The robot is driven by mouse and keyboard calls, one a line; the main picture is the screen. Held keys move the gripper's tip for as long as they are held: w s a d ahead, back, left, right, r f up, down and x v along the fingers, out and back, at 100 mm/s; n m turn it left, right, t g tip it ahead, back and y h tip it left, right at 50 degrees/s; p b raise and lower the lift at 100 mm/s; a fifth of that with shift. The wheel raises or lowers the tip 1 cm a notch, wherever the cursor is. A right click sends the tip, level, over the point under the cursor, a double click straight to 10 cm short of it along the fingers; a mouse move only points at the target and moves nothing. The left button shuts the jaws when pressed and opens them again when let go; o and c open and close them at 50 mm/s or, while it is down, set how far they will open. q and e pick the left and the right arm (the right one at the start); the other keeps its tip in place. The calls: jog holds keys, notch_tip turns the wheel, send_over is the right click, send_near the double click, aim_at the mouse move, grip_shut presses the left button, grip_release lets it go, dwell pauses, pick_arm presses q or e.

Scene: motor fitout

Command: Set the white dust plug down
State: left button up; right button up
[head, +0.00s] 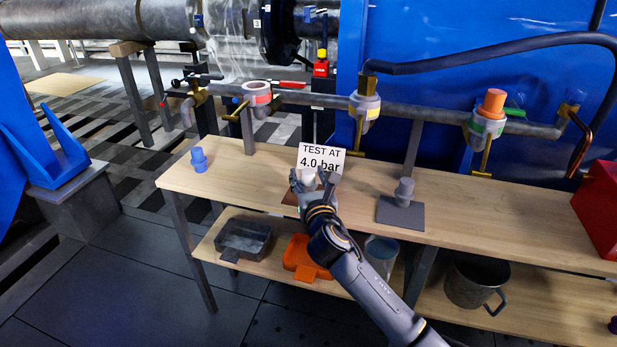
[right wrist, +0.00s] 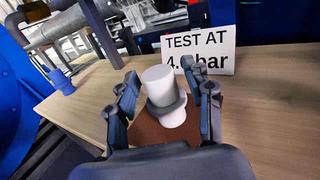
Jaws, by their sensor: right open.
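The white dust plug (right wrist: 158,82) stands upright, with a grey collar around its middle. It is on a brown mat (right wrist: 146,133) on the workbench, and its white top also shows in the head view (head: 308,173). My right gripper (head: 314,178) is open, with its fingers on either side of the plug; in the right wrist view (right wrist: 166,84) gaps show between fingers and plug. The gripper hides most of the mat in the head view. My left gripper is not in view.
A "TEST AT 4.0 bar" sign (head: 321,158) stands just behind the plug. A blue plug (head: 199,160) stands at the bench's left, a grey plug (head: 404,192) on a dark mat (head: 400,214) to the right. Pipe fittings run behind. Bins and a metal mug (head: 474,284) occupy the lower shelf.

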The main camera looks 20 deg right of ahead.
jog(key=shift+r, duration=0.2)
jog(key=shift+s, duration=0.4)
jog(key=s+a+p, duration=0.2)
jog(key=s, duration=0.9)
jog(key=s+d+f+m+g, duration=0.2)
jog(key=s+f+m+g, duration=0.15)
jog(key=f+m, duration=0.45)
jog(key=s+d+f+m+g, duration=0.25)
jog(key=s+f+m, duration=0.25)
jog(key=f+m, duration=0.3)
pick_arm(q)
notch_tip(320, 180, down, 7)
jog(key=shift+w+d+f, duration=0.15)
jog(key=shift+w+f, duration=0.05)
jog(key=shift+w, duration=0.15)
pick_arm(e)
jog(key=s+a+f+m+g+y, duration=0.1)
jog(key=s+f+m+g, duration=0.3)
jog(key=s+f+m, duration=0.4)
jog(key=s+a+f+m+g+y, duration=0.1)
jog(key=s+f+m+g, duration=0.3)
jog(key=s+f+m, duration=0.4)
jog(key=s, duration=0.4)
jog(key=shift+s+a+m+g, duration=0.25)
jog(key=shift+s+m+g, duration=0.05)
jog(key=shift+s+g, duration=0.1)
